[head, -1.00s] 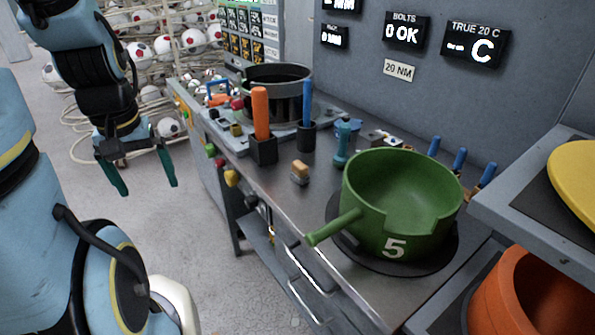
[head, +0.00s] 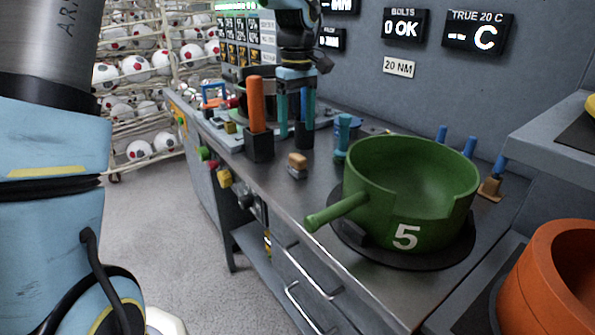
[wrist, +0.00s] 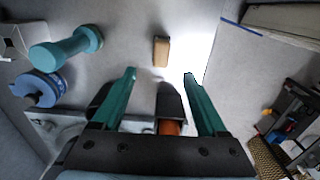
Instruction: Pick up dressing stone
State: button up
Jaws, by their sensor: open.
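A small block with a tan top and grey base (head: 298,165), which looks like the dressing stone, lies on the metal bench (head: 262,182) left of the green pot. It also shows in the wrist view, where its tan top (wrist: 161,51) lies beyond the fingertips, roughly in line with the gap between them. My gripper (head: 296,122) is over the bench behind the block, pointing down near the orange-handled tool. In the wrist view my gripper (wrist: 159,76) is open, its two green fingers apart, with nothing held between them.
An orange handle (head: 256,104) stands in a black holder close to my fingers. A teal dumbbell-shaped tool (head: 343,135) stands right of the block. The green pot (head: 405,190) fills the bench's right part. Bare bench lies around the block.

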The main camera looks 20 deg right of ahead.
aim_at(298, 156)
notch_tip(298, 156, down, 4)
jog(key=shift+a+f, duration=0.1)
jog(key=shift+s+f+p, duration=0.15)
jog(key=shift+f+p, duration=0.45)
jog(key=shift+f, duration=0.7)
jog(key=shift+s+f+p, duration=0.15)
jog(key=shift+f+p, duration=0.4)
jog(key=shift+f, duration=0.75)
grip_shut()
